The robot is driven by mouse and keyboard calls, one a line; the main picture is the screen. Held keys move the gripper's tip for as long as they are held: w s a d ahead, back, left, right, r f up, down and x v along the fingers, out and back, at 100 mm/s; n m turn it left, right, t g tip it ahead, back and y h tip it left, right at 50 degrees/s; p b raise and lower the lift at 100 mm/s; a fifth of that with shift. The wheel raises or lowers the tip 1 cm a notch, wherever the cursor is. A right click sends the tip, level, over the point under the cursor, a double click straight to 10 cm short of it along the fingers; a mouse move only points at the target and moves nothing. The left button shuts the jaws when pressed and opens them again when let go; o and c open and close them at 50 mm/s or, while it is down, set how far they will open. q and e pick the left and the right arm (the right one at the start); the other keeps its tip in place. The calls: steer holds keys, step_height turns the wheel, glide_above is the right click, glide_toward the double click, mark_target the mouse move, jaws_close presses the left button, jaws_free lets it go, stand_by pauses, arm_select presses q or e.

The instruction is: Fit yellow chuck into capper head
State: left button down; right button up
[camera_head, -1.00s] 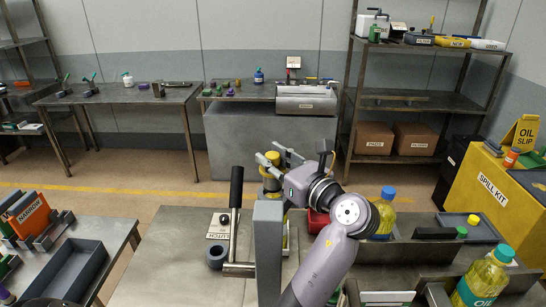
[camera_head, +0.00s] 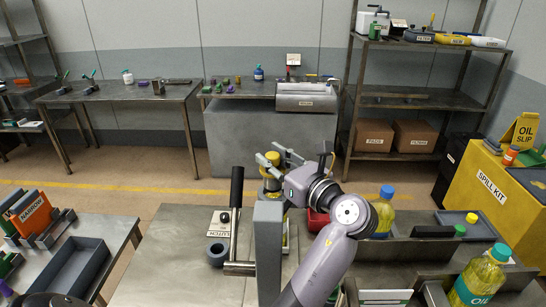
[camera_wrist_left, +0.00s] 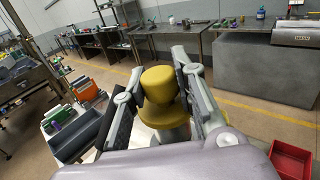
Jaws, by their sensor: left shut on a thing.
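The yellow chuck (camera_head: 271,184) is between the fingers of my left gripper (camera_head: 279,166), at the upper end of a grey upright post (camera_head: 268,245). In the left wrist view the chuck (camera_wrist_left: 159,84) shows as a yellow knob above a wider yellow disc. The gripper's fingers (camera_wrist_left: 160,88) stand on both sides of it and are shut on it. A grey part shows just under the yellow disc. I cannot tell whether the post belongs to the capper head, or whether the chuck touches it. My right gripper is not in view.
A black-handled lever (camera_head: 236,215) with a clutch label stands left of the post. A bottle with a blue cap (camera_head: 385,212) and an oil bottle (camera_head: 482,279) stand to the right. A red bin (camera_wrist_left: 291,160) is at the wrist view's lower right.

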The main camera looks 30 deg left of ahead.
mark_target(279, 186)
arm_select(q)
steer(key=shift+f+b, duration=0.55)
steer(key=shift+f, duration=2.6)
steer(key=shift+r+p, duration=1.25)
steer(key=shift+p, duration=0.3)
steer(key=shift+r+p, duration=0.95)
steer(key=shift+w+d+r, duration=0.1)
steer(key=shift+d, duration=0.2)
